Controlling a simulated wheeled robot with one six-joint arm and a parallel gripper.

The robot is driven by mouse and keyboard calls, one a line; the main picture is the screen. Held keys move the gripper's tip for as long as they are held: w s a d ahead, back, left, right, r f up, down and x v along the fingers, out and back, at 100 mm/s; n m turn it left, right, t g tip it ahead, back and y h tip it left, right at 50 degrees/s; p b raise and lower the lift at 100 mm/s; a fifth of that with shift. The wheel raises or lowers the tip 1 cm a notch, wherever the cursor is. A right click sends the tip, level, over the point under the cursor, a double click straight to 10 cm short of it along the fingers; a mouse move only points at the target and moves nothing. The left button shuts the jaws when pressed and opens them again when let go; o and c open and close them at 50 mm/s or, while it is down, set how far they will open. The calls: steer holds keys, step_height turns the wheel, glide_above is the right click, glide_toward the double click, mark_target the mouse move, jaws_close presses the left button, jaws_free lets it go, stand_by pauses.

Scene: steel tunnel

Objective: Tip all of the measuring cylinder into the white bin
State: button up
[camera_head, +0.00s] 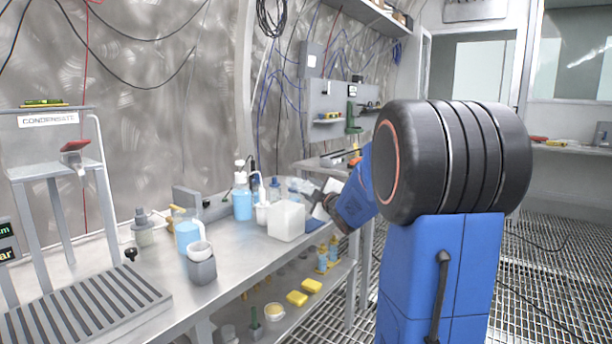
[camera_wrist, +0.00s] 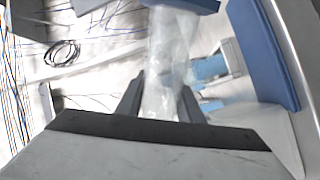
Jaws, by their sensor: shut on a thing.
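My gripper (camera_wrist: 160,100) is shut on the measuring cylinder (camera_wrist: 168,62), a clear tube that runs between the two fingers in the wrist view. In the head view my gripper (camera_head: 322,200) is beside and behind the white bin (camera_head: 286,221), partly hidden by my blue arm. The cylinder (camera_head: 303,187) shows there as a small clear shape, tilted, near the bin's top. I cannot tell its contents or whether its mouth is over the bin. The bin is a pale, boxy container on the steel bench; its inside is hidden.
A blue pump bottle (camera_head: 242,203) and a small white bottle (camera_head: 262,212) stand close left of the bin. A condensate stand (camera_head: 50,150) is far left. The bench (camera_head: 215,299) front is clear.

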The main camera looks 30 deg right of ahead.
steer(key=shift+m, duration=0.3)
steer(key=shift+w+a+r+m, duration=0.1)
steer(key=shift+a+r+m, duration=0.35)
steer(key=shift+r+m, duration=0.4)
steer(key=shift+w+a+r+m, duration=0.1)
steer(key=shift+a+r+m, duration=0.5)
steer(key=shift+m, duration=0.5)
steer(key=shift+w+a+r+m, duration=0.1)
steer(key=shift+a+r+m, duration=0.25)
steer(key=shift+r+m, duration=0.55)
steer(key=shift+a, duration=0.1)
steer(key=shift+w+a+r+m, duration=0.15)
steer(key=shift+a+r+m, duration=0.6)
steer(key=shift+m, duration=0.3)
steer(key=shift+w+a+r+m, duration=0.1)
steer(key=shift+a+r+m, duration=0.4)
steer(key=shift+a+m, duration=0.4)
jaws_close()
steer(key=shift+w+a+r+m, duration=0.15)
steer(key=shift+a+r+m, duration=0.55)
steer(key=shift+m, duration=0.4)
